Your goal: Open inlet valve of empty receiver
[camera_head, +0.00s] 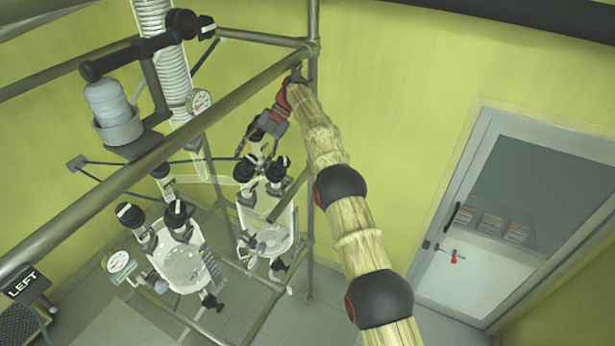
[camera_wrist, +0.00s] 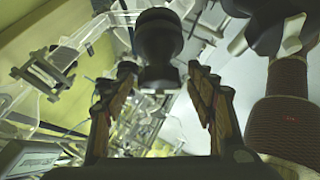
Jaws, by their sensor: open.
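Two glass receivers hang in the metal frame, a left one (camera_head: 183,268) and a right one (camera_head: 270,240). I cannot tell for sure which is empty. The right receiver has two black valve knobs on top, a left knob (camera_head: 244,169) and a right knob (camera_head: 277,170). The left receiver has a left knob (camera_head: 130,214) and a right knob (camera_head: 176,213). My gripper (camera_head: 256,152) is open just above the right receiver's knobs. In the wrist view my gripper (camera_wrist: 160,75) has a black knob (camera_wrist: 158,45) showing between its fingers; contact is not clear.
A second black knob with a white mark (camera_wrist: 280,32) sits close on the right in the wrist view. Frame rails (camera_head: 150,165) cross near the receivers.

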